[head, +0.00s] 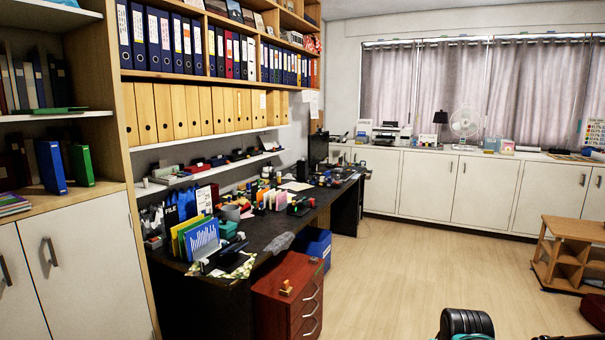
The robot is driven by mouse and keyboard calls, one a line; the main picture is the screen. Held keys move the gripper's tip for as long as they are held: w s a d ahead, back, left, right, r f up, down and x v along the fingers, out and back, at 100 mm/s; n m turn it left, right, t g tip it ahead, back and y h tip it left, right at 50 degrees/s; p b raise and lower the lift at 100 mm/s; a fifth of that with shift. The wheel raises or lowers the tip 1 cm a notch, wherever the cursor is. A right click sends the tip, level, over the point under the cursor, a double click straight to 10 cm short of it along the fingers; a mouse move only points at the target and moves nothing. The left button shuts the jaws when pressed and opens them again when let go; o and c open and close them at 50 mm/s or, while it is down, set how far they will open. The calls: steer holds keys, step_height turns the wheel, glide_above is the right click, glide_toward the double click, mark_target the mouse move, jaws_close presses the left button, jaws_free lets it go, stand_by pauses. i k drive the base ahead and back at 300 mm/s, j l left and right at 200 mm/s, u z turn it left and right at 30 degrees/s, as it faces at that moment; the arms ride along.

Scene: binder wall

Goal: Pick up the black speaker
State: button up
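I cannot make out the black speaker for certain in the head view. The cluttered dark desk (165,278) on the left holds several small dark items, too small to tell apart. A black monitor (318,149) stands at the desk's far end. My gripper does not show in a way I can identify. A black rounded part at the bottom edge, right of the middle, is cut off, and I cannot tell what it is.
A red drawer unit (281,292) juts out before the desk, with a blue bin (318,243) behind it. A wooden cart (572,228) stands right. The middle floor is clear.

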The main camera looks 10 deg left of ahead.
mark_target(301, 165)
steer(key=i+z, duration=0.15)
steer(key=i, duration=0.75)
steer(key=i+z, duration=0.15)
steer(key=i, duration=0.8)
steer(key=i+j+z, duration=0.15)
steer(key=i, duration=0.75)
steer(key=i+l, duration=0.1)
steer(key=i, duration=1.75)
steer(key=i+u, duration=0.5)
steer(key=i+l+u, duration=0.25)
steer(key=i+u, duration=0.2)
steer(key=i+l+u, duration=0.35)
steer(key=u, duration=0.15)
